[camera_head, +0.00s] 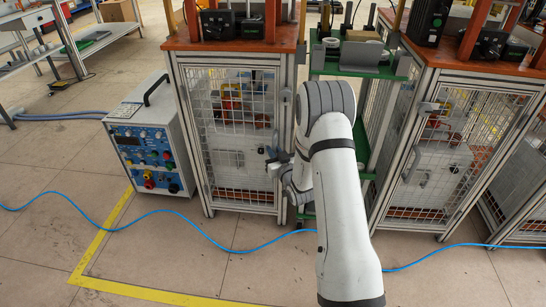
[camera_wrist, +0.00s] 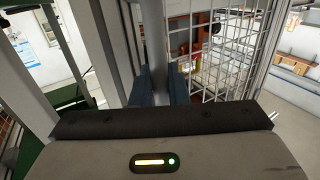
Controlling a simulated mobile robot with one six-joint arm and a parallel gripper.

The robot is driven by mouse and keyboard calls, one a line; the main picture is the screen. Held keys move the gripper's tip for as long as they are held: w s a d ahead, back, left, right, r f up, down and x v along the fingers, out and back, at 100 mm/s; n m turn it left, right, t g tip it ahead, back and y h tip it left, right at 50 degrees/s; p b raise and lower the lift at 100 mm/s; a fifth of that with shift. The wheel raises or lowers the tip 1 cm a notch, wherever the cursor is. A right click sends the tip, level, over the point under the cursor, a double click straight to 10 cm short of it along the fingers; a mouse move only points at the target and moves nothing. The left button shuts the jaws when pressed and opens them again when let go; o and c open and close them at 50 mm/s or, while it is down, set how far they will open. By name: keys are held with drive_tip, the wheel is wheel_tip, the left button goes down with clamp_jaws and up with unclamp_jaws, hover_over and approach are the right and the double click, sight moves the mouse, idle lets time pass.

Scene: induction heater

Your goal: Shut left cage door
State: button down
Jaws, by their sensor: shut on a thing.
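The left cage door (camera_head: 235,130) is a wire-mesh panel in a grey metal frame, below an orange-brown tabletop. It stands upright and looks near its frame in the head view; I cannot tell whether it is fully closed. My gripper (camera_head: 275,160) is at the door's right side, at about mid-height. In the wrist view the dark fingers of my gripper (camera_wrist: 157,84) are shut around the upright grey door handle (camera_wrist: 157,40). The door mesh (camera_wrist: 215,45) is to the right of the fingers. My arm hides the area just right of the door.
A white-and-blue power unit (camera_head: 150,140) stands left of the cage. A green shelf rack (camera_head: 355,70) and a second mesh cage (camera_head: 460,140) are to the right. A blue cable (camera_head: 160,212) crosses the floor in front. The floor at the front left is otherwise clear.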

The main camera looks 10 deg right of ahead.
drive_tip(key=c, duration=1.5)
unclamp_jaws()
drive_tip(key=shift+w+d+r, duration=0.1)
drive_tip(key=shift+w+d, duration=0.15)
drive_tip(key=shift+s, duration=0.15)
drive_tip(key=s+d+p, duration=0.1)
drive_tip(key=s+p, duration=0.1)
drive_tip(key=s, duration=0.5)
drive_tip(key=shift+s+d, duration=0.15)
drive_tip(key=shift+s, duration=0.05)
